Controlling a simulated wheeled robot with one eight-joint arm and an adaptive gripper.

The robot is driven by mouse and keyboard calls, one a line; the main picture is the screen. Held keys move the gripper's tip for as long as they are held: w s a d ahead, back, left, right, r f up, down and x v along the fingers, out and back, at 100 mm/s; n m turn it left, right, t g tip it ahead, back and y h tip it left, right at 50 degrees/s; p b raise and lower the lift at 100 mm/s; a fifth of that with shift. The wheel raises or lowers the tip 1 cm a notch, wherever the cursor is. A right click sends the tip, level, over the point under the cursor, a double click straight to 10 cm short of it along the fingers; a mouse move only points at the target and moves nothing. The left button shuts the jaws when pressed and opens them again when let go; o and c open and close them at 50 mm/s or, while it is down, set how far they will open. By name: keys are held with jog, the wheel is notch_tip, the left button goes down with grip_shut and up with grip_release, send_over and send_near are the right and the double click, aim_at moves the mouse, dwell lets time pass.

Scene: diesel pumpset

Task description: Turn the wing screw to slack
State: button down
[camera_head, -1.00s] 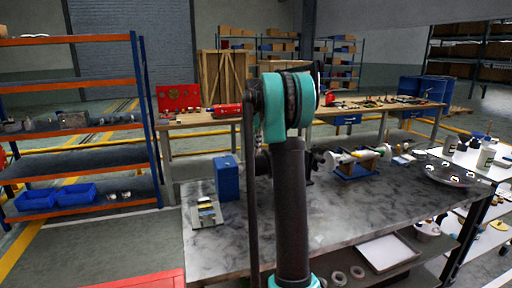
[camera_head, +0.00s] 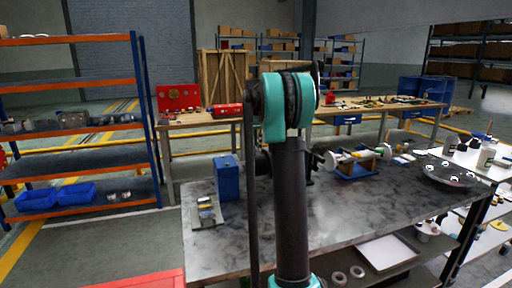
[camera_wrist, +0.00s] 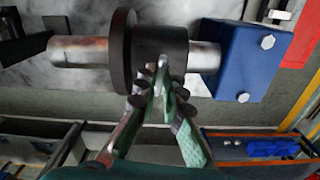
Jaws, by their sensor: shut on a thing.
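In the wrist view, a dark round collar with a wide flange (camera_wrist: 122,50) sits on a horizontal metal shaft (camera_wrist: 78,52). My gripper (camera_wrist: 158,82) reaches up to the underside of the collar, its green and black fingers close together at the tips. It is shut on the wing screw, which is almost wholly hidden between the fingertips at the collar.
A blue bearing block (camera_wrist: 246,62) with bolts stands close right of the collar; it also shows in the head view (camera_head: 227,178). A small grey fixture (camera_head: 206,213) stands at the grey bench's left front. The bench top (camera_head: 350,215) is clear at its front middle.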

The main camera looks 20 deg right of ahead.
jog(key=n, duration=0.4)
jog(key=shift+n, duration=0.3)
jog(key=n, duration=0.3)
jog(key=shift+n, duration=0.3)
jog(key=n, duration=0.4)
jog(key=shift+n, duration=2.2)
jog(key=c, duration=1.6)
grip_release()
jog(key=shift+c, duration=0.2)
jog(key=shift+r, duration=0.1)
notch_tip(320, 180, up, 12)
